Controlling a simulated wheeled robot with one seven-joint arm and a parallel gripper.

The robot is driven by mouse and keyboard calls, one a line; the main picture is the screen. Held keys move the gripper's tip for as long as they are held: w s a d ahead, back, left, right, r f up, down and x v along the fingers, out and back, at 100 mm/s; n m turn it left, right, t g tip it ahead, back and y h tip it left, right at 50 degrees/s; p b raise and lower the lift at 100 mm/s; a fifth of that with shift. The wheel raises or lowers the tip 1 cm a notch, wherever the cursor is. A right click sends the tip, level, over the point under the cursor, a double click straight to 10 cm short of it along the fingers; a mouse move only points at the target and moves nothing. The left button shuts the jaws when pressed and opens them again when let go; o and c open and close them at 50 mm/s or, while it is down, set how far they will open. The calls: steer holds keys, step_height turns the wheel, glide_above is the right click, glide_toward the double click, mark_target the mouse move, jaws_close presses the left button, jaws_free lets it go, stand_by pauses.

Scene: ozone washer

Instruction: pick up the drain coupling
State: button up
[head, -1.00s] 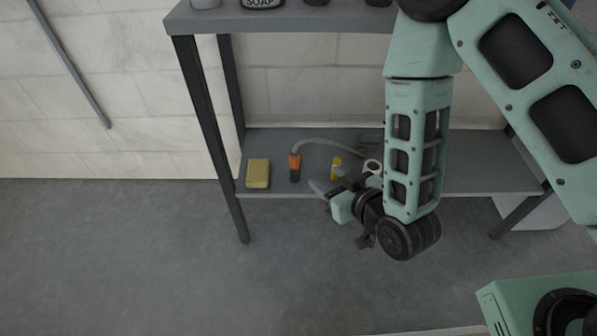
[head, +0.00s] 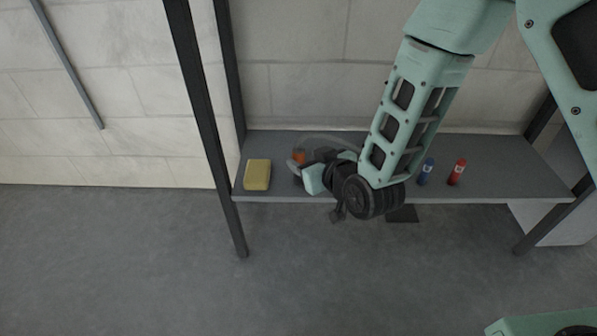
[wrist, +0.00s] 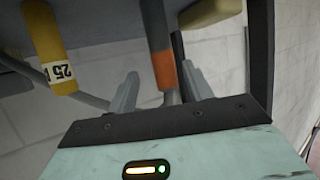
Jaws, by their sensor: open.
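The drain coupling, which I take to be the orange-banded dark fitting (head: 299,157) with a grey hose, is on the low shelf, right of the yellow sponge. My gripper hides much of it in the head view. In the wrist view its orange band (wrist: 164,71) shows upright in the gap between my two fingers, nearer the right one. My gripper (wrist: 160,88) is open, with its fingers apart on either side of the fitting in the picture. In the head view my gripper (head: 301,172) is at the shelf's front, overlapping the fitting. I cannot tell whether they touch.
The yellow sponge (head: 257,175) lies close to the left on the grey shelf (head: 490,185). A yellow cylinder marked 25 (wrist: 50,45) shows left in the wrist view. Blue (head: 426,171) and red (head: 457,171) bottles stand to the right. A dark table leg (head: 205,120) is at left.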

mark_target(295, 158)
steer(key=w+a+f+b, duration=0.1)
steer(key=b, duration=0.1)
steer(key=w+a+f+b, duration=0.1)
steer(key=w, duration=0.1)
steer(key=shift+a+f+b, duration=0.2)
steer(key=shift+f+b, duration=0.15)
steer(key=shift+f, duration=0.05)
steer(key=shift+w+a, duration=0.2)
steer(key=shift+w, duration=0.2)
jaws_close()
